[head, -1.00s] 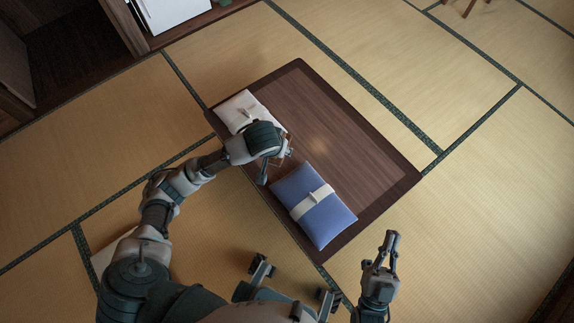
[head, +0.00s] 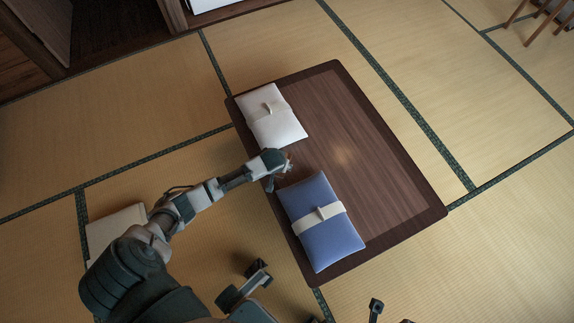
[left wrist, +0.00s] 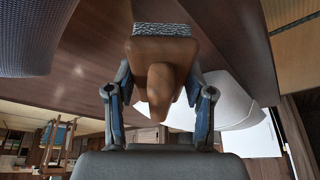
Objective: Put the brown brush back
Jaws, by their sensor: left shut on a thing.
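My left gripper (head: 287,165) reaches over the near left edge of the low table, between a white cushion-like bundle and a blue one. In the left wrist view the gripper (left wrist: 157,115) is shut on the brown brush (left wrist: 160,65). The brush's rounded wooden knob points toward the wrist camera, and its grey speckled bristles face away, close to a dark wood surface. In the head view the brush is mostly hidden by the gripper. What seems to be my right gripper (head: 388,311) shows only as tips at the bottom edge.
The dark low table (head: 385,165) holds the white bundle (head: 285,128) and the blue bundle (head: 308,195), each with a white band. The table's right half is bare. A pale flat slab (head: 115,228) lies on the tatami at left. Wooden legs (head: 540,22) stand at top right.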

